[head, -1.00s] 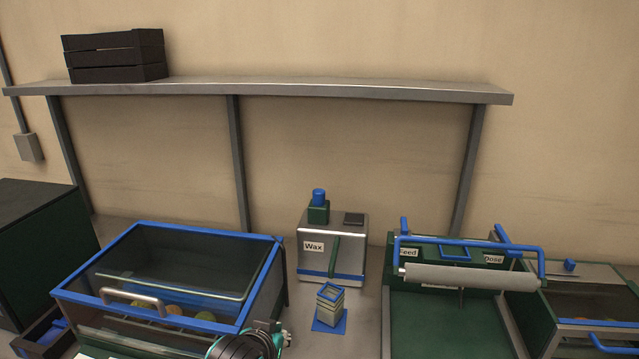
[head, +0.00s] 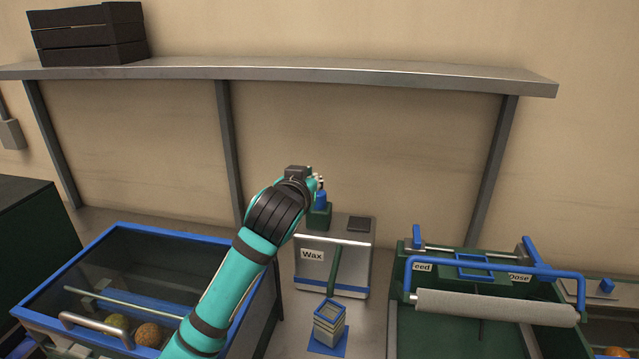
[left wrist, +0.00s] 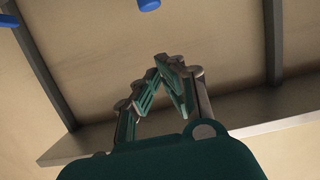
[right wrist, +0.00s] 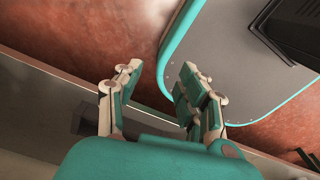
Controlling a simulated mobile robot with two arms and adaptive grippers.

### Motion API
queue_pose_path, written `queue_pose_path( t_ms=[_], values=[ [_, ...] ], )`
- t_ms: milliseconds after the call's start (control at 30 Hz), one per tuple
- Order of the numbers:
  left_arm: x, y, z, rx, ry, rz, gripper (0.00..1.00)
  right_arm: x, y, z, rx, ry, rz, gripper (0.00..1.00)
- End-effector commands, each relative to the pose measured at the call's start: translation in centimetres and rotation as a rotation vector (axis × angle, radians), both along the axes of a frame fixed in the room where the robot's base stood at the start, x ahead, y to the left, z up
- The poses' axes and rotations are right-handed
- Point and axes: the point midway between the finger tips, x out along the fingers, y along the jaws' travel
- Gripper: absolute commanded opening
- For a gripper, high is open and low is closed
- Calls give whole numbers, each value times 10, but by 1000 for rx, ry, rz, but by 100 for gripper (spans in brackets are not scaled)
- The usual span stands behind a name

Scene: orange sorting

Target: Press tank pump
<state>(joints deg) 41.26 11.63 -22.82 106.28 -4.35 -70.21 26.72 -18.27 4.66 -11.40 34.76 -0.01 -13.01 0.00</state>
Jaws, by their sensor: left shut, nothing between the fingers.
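The wax tank (head: 332,265) is a grey metal box labelled "Wax" at the back of the counter. Its pump has a blue plunger (head: 321,201) on a dark green base (head: 319,218) on the tank's top left. My left gripper (head: 320,182) is at the upper end of the plunger, partly hidden by my own wrist; I cannot tell whether it touches. In the left wrist view its fingertips (left wrist: 168,62) meet, shut and empty, and a blue cylinder (left wrist: 148,4) shows at the top edge. My right gripper (right wrist: 160,88) is open and empty, outside the head view.
A blue-rimmed glass-lidded bin (head: 120,228) with round fruit stands left. A green roller station (head: 495,305) stands right. A shelf (head: 300,70) runs above.

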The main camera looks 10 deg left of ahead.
Motion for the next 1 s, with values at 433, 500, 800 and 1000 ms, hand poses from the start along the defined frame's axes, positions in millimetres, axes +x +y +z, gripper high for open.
queue_pose_path(
  t_ms=[433, 500, 800, 1000],
  values=[
    [55, 1, -11, 1, 3, 2, 0, 39, 6, 21, 11, -64, 2, 40],
    [68, 1, -14, 2, 3, 3, 0, 39, 6, 25, 11, -64, 2, 40],
    [97, 1, -42, 2, 6, 0, 0, 21, 5, 39, 9, -35, 1, 40],
    [97, 1, -61, 1, 2, 1, 0, 16, 5, 43, 7, -27, 0, 40]
  ],
)
